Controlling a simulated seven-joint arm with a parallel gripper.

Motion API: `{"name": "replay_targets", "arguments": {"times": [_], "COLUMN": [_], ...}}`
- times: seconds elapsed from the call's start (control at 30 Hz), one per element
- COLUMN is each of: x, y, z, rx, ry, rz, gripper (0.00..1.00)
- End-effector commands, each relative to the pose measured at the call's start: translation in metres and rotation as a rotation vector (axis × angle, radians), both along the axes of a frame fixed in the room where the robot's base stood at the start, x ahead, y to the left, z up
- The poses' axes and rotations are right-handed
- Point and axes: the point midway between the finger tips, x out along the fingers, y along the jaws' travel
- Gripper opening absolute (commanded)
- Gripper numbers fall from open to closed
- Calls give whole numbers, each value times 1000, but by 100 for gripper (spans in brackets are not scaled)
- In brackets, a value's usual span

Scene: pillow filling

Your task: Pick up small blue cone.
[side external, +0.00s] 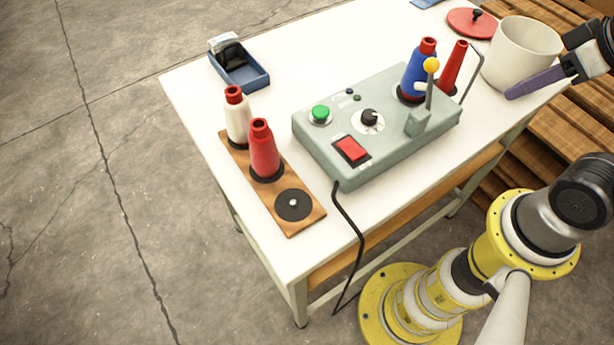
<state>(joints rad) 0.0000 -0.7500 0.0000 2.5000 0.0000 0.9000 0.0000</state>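A blue cone (414,76) with a red top stands upright on a dark round base at the back right of the grey-green control box (325,140). A lever with a yellow knob stands close in front of it and hides part of its right side. My gripper (537,82) is at the right edge, to the right of the blue cone and well apart from it. One purple finger shows in front of the white pot (522,58). The other finger cannot be made out, so its opening is unclear. I see nothing held.
A red cone (453,68) stands beside the blue one, near a bent metal rod. A wooden board (300,217) holds a white cone (238,120), a red cone (264,152) and an empty black disc. A blue tray (240,72) and red lid (468,24) lie behind.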

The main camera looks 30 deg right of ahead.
Motion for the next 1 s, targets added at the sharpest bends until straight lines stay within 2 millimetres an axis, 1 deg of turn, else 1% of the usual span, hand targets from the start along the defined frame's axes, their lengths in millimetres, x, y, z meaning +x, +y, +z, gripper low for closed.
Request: {"name": "replay_targets", "arguments": {"times": [0.03, 0.17, 0.2, 0.27, 0.3, 0.6, 0.67, 0.77, 0.87, 0.97, 1.0], "x": [0, 0, 0, 0, 0, 0, -1, -4, 1, 18, 26], "y": [0, 0, 0, 0, 0, 0, 0, 1, 3, 6, 7], "z": [0, 0, 0, 0, 0, 0, 0, 1, 18, 40, 48], "rx": [0, 0, 0, 0, 0, -3, -14, -54, -112, -173, -194], "ry": [0, 0, 0, 0, 0, 0, 3, 20, 26, 67, 87], "rz": [0, 0, 0, 0, 0, 6, 26, 109, 244, 414, 486], "gripper": [29, 52, 59, 70, 77, 78, 78, 78, 78, 78, 78]}}
